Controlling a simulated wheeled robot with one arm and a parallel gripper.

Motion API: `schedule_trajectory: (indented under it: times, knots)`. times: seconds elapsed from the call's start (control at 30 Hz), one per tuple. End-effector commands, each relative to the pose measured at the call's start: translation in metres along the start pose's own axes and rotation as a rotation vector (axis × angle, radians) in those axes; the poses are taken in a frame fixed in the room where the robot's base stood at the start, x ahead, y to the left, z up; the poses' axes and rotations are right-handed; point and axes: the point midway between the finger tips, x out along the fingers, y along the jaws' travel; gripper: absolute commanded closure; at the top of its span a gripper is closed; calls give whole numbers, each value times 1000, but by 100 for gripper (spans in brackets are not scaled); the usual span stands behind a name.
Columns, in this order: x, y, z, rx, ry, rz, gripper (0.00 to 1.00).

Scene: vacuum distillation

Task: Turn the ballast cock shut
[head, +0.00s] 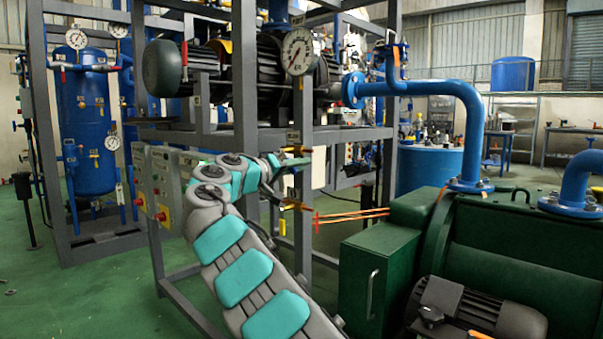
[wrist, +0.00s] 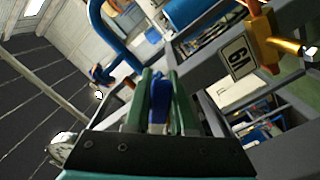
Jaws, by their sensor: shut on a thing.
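My gripper (wrist: 161,85) has its two green fingers closed on a narrow blue handle (wrist: 160,98) in the wrist view. I take this for the ballast cock's handle, but its body is hidden behind the fingers and the dark palm. In the head view my gripper (head: 298,163) is small, at the grey frame post, just below a yellow-brass fitting (head: 297,150). The handle cannot be made out there. In the wrist view a brass-orange fitting (wrist: 262,45) with a pale tag (wrist: 238,61) sits to the right, apart from the fingers.
A grey steel frame (head: 246,70) with a pump and dial gauge (head: 297,52) rises behind my arm. A lower brass fitting (head: 296,206) and a red handle (head: 316,222) are just below the gripper. A green machine (head: 380,260) stands close on the right.

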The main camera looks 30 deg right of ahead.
Motion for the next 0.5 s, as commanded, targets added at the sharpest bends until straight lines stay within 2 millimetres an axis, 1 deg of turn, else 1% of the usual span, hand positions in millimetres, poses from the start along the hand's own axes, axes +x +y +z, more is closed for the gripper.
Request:
schedule_trajectory:
  times: [0.03,0.1,0.5]
  knots:
    - [-1,-8,2,44,1,-7,100]
    - [0,-12,2,110,0,-8,100]
    - [0,-29,-5,480,-3,-7,100]
